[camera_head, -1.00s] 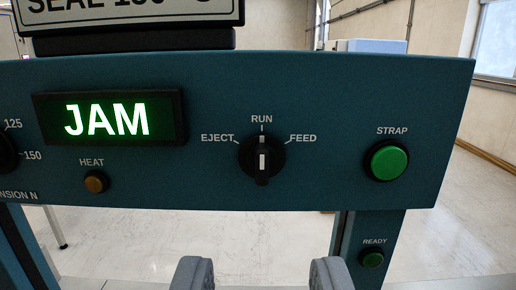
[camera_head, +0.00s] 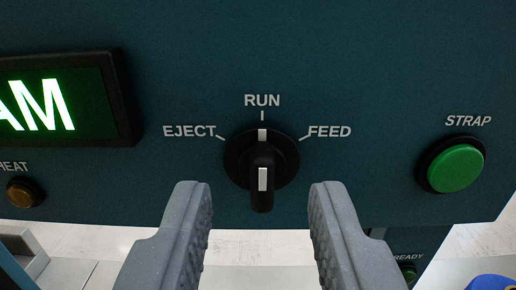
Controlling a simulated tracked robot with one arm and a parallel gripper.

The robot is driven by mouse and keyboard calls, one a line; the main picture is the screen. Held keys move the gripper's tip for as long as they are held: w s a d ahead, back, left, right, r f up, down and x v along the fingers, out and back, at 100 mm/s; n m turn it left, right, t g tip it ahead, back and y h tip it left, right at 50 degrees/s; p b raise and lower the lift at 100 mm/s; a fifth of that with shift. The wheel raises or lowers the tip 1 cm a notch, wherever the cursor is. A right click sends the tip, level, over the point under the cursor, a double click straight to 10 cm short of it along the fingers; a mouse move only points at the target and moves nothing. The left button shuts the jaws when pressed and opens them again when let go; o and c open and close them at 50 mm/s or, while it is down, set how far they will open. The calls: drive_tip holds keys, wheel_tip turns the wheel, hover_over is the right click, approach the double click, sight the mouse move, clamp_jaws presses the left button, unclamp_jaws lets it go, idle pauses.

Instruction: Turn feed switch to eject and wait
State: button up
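The feed switch (camera_head: 262,178) is a black rotary knob with a white mark on a blue-green panel (camera_head: 360,60). Its white pointer lines up with RUN at the top; EJECT is printed to its left and FEED to its right. My gripper (camera_head: 260,195) is open, with one grey ridged finger on each side of the knob's lower part. The fingers appear apart from the knob, with nothing between them but the view of it. A green-lit display (camera_head: 50,104) shows at the left, cut off by the frame, with the letters "AM" visible.
A green STRAP button (camera_head: 455,168) sits right of the switch. An amber HEAT lamp or button (camera_head: 24,192) is at the lower left. A small green READY button (camera_head: 408,273) is low on the right, partly behind my finger. Pale floor shows below the panel.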

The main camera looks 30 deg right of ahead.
sight(262, 176)
drive_tip(key=shift+p+x, duration=1.1)
drive_tip(key=shift+p, duration=0.5)
drive_tip(key=shift+w+d+p, duration=0.25)
drive_tip(key=shift+w+p, duration=0.05)
drive_tip(key=shift+p, duration=0.2)
